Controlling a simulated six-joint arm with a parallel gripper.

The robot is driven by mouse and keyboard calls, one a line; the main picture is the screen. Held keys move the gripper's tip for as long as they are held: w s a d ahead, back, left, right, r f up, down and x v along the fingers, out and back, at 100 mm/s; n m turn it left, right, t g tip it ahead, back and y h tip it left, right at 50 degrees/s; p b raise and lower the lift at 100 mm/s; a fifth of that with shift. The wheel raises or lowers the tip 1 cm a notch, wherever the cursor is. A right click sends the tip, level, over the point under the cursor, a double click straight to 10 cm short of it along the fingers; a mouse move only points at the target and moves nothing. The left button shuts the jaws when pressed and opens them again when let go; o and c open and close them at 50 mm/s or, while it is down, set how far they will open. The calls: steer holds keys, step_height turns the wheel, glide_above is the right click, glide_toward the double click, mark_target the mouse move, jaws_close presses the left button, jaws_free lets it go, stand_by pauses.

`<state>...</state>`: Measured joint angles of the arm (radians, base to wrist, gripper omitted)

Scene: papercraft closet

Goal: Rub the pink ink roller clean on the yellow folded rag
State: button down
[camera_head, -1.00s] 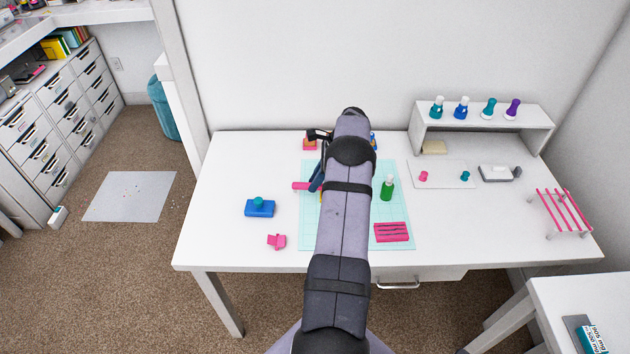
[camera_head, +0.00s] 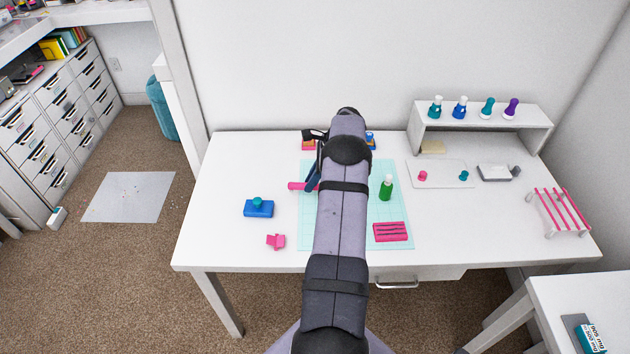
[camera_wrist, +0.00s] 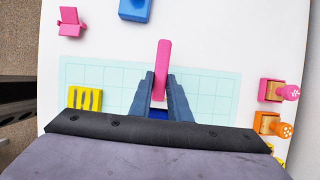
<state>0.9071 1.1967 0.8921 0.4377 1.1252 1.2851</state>
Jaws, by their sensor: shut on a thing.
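The pink ink roller's handle (camera_head: 297,186) shows left of my arm in the head view. In the wrist view the pink handle (camera_wrist: 162,68) sticks out past the fingertips of my gripper (camera_wrist: 160,88), which is shut on it. The roller's other end is hidden; a blue patch shows between the fingers. The yellow folded rag (camera_wrist: 84,99), with dark fold lines, lies on the pale cutting mat (camera_wrist: 215,92), left of my gripper in the wrist view and apart from it. My arm hides the rag in the head view.
A green bottle (camera_head: 386,188) and a pink folded rag (camera_head: 390,232) are right of my arm. A blue block with a teal knob (camera_head: 258,208) and a pink clip-like piece (camera_head: 275,241) are left. Stamps (camera_wrist: 270,123) line the wrist view's right side.

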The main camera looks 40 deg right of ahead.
stand_by(0.3)
steer(key=shift+s+d, duration=0.7)
steer(key=shift+s, duration=0.05)
steer(key=shift+w+a, duration=0.1)
steer(key=shift+w, duration=0.05)
steer(key=shift+w+a, duration=0.7)
steer(key=shift+r+p, duration=0.5)
steer(key=shift+r, duration=0.2)
stand_by(0.4)
